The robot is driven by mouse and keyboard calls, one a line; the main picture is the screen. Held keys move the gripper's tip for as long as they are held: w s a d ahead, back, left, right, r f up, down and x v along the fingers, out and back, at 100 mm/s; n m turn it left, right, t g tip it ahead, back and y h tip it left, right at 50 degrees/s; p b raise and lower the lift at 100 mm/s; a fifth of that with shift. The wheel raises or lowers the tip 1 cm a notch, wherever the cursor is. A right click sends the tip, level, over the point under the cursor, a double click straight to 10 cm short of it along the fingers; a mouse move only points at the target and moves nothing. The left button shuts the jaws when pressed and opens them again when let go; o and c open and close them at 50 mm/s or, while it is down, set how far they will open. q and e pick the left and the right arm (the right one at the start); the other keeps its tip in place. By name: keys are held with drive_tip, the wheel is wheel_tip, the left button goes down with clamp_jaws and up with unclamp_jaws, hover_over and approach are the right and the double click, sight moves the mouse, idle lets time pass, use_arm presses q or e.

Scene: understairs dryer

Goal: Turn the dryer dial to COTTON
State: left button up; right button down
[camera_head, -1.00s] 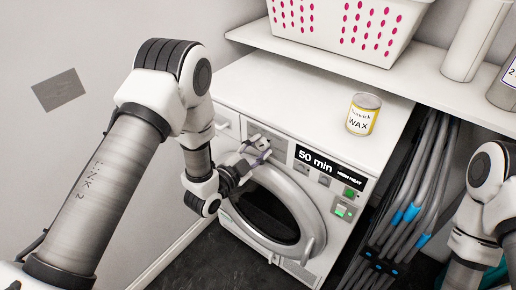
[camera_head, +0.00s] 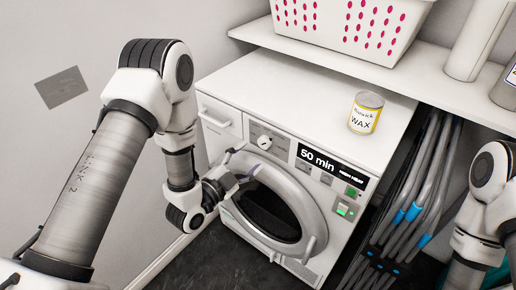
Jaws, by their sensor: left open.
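The white dryer (camera_head: 213,85) stands under the shelf, with its round door (camera_head: 315,220) shut. The dryer dial (camera_head: 264,142) is a small round knob on the front panel, left of the display (camera_head: 318,158), which reads "50 min" and "HIGH HEAT". The dial's setting is too small to read. My left gripper (camera_head: 240,165) is open and empty, below and left of the dial and apart from it, in front of the door's upper left. My right arm shows at the right edge; its gripper is out of the frame.
A wax can (camera_head: 366,113) stands on the dryer top. A white basket with pink holes (camera_head: 350,22) sits on the shelf (camera_head: 400,83) above. A drawer (camera_head: 220,117) is left of the dial.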

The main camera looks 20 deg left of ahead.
use_arm(q)
drive_tip(key=v, duration=0.6)
drive_tip(key=shift+s+r, duration=0.1)
drive_tip(key=s+a+f+n+g+y+p, duration=0.1)
drive_tip(key=s+f+n+g+y+p, duration=0.2)
drive_tip(key=s+f+n+g+p, duration=0.2)
drive_tip(key=s+a+f+n+g+y+p, duration=0.2)
drive_tip(key=s+f+n+g+p, duration=0.4)
drive_tip(key=s+g, duration=0.6)
drive_tip(key=s+f+n+y, duration=0.1)
drive_tip(key=s+n, duration=0.1)
drive_tip(key=s, duration=0.4)
drive_tip(key=shift+s+a, duration=0.25)
drive_tip(key=shift+s, duration=0.15)
